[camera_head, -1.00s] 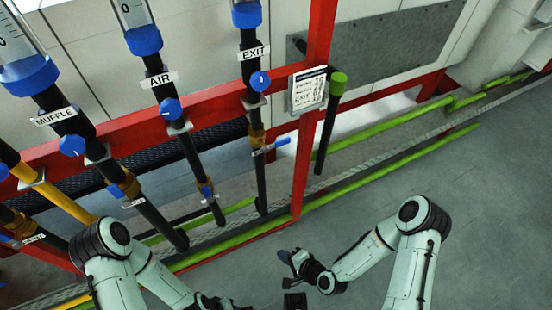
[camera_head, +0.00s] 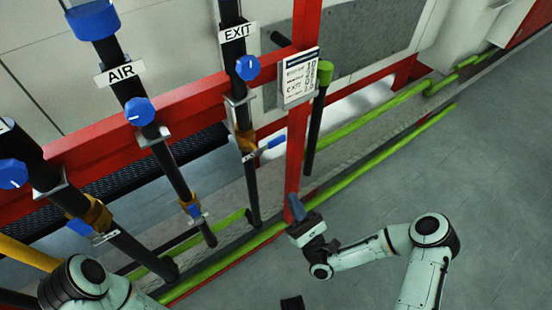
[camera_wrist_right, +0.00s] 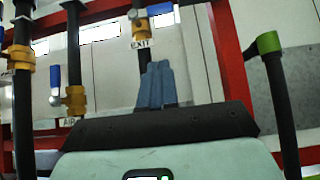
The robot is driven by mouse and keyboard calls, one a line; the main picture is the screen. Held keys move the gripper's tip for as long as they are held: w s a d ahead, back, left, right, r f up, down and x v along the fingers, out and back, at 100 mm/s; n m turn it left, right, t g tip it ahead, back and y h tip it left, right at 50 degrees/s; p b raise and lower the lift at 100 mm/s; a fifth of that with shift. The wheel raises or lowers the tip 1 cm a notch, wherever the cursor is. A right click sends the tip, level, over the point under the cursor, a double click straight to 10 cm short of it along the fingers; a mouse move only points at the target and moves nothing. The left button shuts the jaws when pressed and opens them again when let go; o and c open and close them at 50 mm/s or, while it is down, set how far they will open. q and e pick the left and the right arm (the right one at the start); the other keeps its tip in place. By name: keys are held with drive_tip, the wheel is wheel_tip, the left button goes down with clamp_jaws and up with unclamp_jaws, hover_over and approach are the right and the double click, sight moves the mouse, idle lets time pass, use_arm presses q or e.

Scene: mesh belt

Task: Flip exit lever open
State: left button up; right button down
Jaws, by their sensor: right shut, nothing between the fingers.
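The exit lever (camera_head: 272,143) is a blue handle on a brass valve (camera_head: 246,142) on the black EXIT pipe. It points right, away from the pipe, toward the red post. The brass exit valve also shows at the top of the right wrist view (camera_wrist_right: 140,27), with the blue lever (camera_wrist_right: 160,9) beside it. My right gripper (camera_head: 297,207) is shut and empty, below the lever and apart from it, in front of the red post's foot. Its blue-grey fingers (camera_wrist_right: 157,85) point up toward the valve in the wrist view. My left gripper is out of view.
The red post (camera_head: 298,110) with a white placard (camera_head: 300,76) stands right of the lever. A green-capped black pipe (camera_head: 319,110) stands beyond it. The AIR pipe (camera_head: 170,150) is to the left. Green pipes (camera_head: 390,175) run low along the wall. Grey floor at right is open.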

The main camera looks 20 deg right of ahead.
drive_tip(key=p, duration=0.2)
approach(270, 146)
drive_tip(key=w+r, duration=0.1)
drive_tip(key=w, duration=0.5)
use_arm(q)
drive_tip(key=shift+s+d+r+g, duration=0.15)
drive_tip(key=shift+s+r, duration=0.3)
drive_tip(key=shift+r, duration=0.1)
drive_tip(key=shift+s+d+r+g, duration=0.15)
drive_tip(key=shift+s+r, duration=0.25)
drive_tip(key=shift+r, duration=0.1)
use_arm(e)
drive_tip(key=shift+s+a+r, duration=0.15)
drive_tip(key=shift+a+r, duration=0.1)
drive_tip(key=shift+r, duration=0.6)
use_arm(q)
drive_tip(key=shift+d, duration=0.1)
use_arm(e)
drive_tip(key=shift+a, duration=0.1)
